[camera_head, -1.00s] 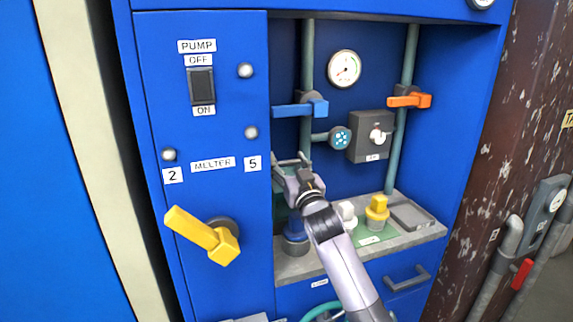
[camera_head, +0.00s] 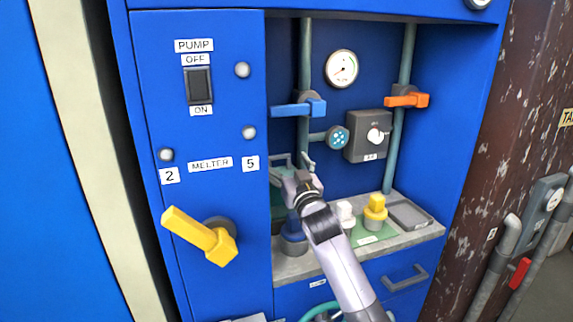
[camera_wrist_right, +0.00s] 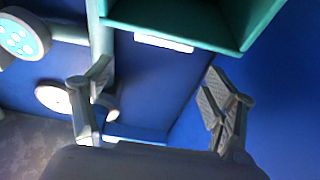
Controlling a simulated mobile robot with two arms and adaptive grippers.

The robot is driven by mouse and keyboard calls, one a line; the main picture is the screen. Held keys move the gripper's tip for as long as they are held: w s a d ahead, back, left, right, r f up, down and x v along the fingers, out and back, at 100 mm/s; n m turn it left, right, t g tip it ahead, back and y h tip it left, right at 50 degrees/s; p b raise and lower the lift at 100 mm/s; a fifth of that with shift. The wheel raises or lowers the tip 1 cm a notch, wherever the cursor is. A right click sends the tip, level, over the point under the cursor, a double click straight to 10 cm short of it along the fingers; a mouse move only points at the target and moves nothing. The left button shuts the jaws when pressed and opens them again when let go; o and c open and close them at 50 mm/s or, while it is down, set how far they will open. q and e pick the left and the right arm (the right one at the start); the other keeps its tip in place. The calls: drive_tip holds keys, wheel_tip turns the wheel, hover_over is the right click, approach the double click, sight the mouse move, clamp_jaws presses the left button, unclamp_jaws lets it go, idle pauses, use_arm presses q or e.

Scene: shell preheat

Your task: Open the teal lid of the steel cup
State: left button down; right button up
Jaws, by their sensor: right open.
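My right gripper (camera_head: 293,163) is open and empty, in front of the left part of the recess in the blue cabinet. In the right wrist view its two fingers (camera_wrist_right: 160,88) are spread, with nothing between them but the blue back wall. A teal box-like thing (camera_head: 278,202) shows partly behind the gripper; in the right wrist view a teal open-sided box (camera_wrist_right: 180,12) fills the top edge, close to the fingers. I cannot pick out a steel cup with a teal lid; my right arm covers part of the shelf. My left gripper is not in view.
A grey container with a blue top (camera_head: 293,238) stands on the shelf below the gripper. White (camera_head: 345,213) and yellow-topped (camera_head: 375,210) pieces stand to its right. Blue (camera_head: 298,108) and orange (camera_head: 407,100) valve handles stick out above. A yellow lever (camera_head: 195,231) juts out at left.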

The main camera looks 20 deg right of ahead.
drive_tip(key=v, duration=1.2)
